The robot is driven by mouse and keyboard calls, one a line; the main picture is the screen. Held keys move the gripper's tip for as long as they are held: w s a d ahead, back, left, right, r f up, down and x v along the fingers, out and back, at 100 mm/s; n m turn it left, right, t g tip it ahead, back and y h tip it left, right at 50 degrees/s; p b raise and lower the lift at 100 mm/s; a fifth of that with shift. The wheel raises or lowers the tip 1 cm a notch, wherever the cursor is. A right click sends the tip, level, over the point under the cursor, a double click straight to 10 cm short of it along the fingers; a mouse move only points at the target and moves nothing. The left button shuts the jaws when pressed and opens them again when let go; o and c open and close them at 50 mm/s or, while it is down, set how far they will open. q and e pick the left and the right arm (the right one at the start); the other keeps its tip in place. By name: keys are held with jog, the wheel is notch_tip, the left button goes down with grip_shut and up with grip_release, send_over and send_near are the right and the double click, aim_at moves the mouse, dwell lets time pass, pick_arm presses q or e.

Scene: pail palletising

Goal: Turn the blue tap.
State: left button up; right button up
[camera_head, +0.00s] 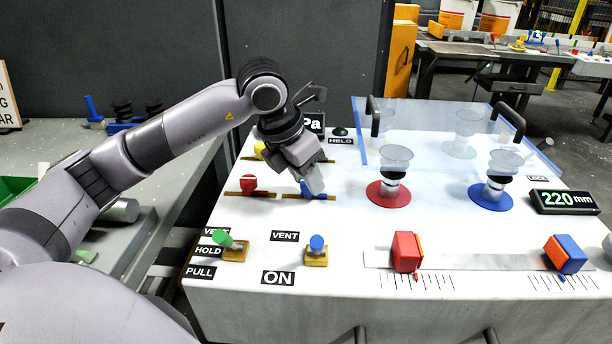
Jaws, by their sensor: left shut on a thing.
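The blue tap (304,188) sits on a brass strip on the white panel, right of the red tap (248,183). It is mostly hidden behind my left gripper (316,186). My left gripper comes down from above and is shut on the blue tap; its fingertips cover most of the handle. A yellow tap (260,150) stands farther back, partly behind my arm. My right gripper is not in view.
In front are a green-knobbed lever (223,239) and a blue-knobbed lever (317,243). Suction cups stand on a red disc (388,194) and a blue disc (490,197). Red (406,252) and blue-orange (566,254) sliders lie at the front right. A clear cover (430,122) stands behind.

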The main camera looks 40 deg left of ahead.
pick_arm(q)
jog(key=shift+n, duration=0.4)
jog(key=o, duration=1)
jog(key=shift+o, duration=0.2)
jog(key=v, duration=0.7)
jog(key=shift+r, duration=0.1)
